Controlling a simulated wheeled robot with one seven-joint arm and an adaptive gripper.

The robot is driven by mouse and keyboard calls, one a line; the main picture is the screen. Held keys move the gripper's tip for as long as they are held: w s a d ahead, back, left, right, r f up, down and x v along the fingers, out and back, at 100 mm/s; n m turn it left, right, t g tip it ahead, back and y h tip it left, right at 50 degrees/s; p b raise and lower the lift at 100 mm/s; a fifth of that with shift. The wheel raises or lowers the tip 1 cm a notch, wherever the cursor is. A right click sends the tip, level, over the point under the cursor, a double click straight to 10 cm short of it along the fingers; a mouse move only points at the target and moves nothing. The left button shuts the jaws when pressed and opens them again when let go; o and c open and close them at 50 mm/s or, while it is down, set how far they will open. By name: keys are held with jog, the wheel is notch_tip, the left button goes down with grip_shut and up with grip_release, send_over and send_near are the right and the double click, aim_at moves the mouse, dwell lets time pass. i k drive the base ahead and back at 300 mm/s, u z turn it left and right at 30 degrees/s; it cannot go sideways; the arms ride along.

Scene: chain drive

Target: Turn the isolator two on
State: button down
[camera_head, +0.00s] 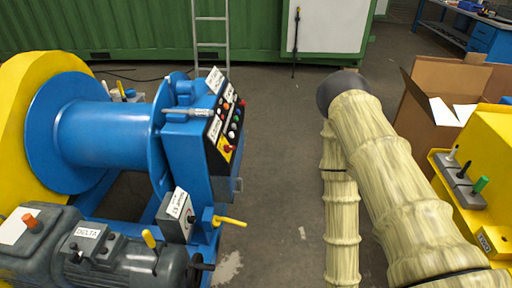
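I cannot tell for sure which part is isolator two. A small grey box (173,228) with a white label stands at the front of the blue winch, and a dark knob shows on its right side. The label is too small to read surely. A yellow handle (230,221) sticks out to the right of it. A yellow housing (491,148) at the right carries a plate that seems to read "TWO" (484,242) and a grey block with white, black and green-topped levers (460,178). My gripper is not in view; only my sleeved arm shows.
A blue winch drum (100,135) and a sloped button panel (226,125) stand at the left. A grey motor (110,255) marked "DELTA" is at the lower left. A cardboard box (440,100) stands at the right. Floor (275,170) between the winch and my arm is clear.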

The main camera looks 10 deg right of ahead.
aim_at(227, 148)
jog(key=k, duration=0.5)
jog(key=z, duration=0.35)
jog(key=i, duration=1.55)
jog(key=u, duration=0.6)
